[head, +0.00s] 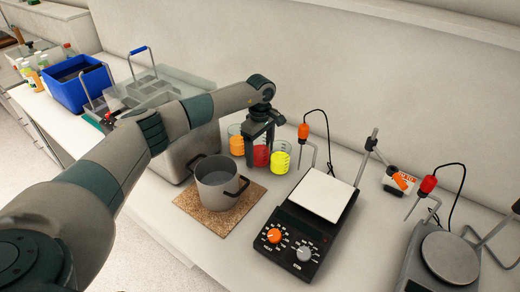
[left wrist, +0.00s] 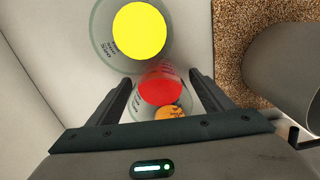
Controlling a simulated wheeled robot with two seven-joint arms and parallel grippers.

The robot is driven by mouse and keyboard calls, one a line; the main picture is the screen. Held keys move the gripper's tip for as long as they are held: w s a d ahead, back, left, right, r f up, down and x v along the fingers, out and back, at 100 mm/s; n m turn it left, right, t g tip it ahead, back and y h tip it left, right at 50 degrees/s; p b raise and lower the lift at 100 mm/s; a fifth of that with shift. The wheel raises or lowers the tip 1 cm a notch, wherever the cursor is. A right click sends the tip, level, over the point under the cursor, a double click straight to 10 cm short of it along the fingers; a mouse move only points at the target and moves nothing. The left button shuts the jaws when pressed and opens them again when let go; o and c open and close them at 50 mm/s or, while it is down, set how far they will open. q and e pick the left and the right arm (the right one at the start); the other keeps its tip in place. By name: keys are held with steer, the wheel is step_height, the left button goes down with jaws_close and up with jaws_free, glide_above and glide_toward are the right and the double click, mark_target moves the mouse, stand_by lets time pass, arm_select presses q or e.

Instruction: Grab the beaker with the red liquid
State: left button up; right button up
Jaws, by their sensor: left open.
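The beaker with red liquid (head: 261,156) stands on the counter between a beaker with orange liquid (head: 236,145) and a beaker with yellow liquid (head: 280,160). My left gripper (head: 259,150) is over the red beaker, pointing down, and partly hides it. In the left wrist view the open fingers (left wrist: 161,97) lie on either side of the red beaker (left wrist: 160,86). The yellow beaker (left wrist: 140,32) is above it in that picture and the orange one (left wrist: 170,112) below, partly hidden by the gripper body. I cannot tell whether the fingers touch the glass. My right gripper is not in view.
A grey pot (head: 217,184) stands on a cork mat (head: 185,201) in front of the beakers. A hot plate with knobs (head: 322,196) stands to the right, with a probe (head: 303,131) near the yellow beaker. A blue crate (head: 72,93) is at the left, and the wall is close behind.

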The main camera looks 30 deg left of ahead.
mark_target(260, 140)
arm_select(q)
steer(key=shift+c, duration=0.3)
steer(key=c, duration=1.3)
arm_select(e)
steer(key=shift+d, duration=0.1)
arm_select(q)
steer(key=shift+o, duration=0.2)
steer(key=shift+r, duration=0.4)
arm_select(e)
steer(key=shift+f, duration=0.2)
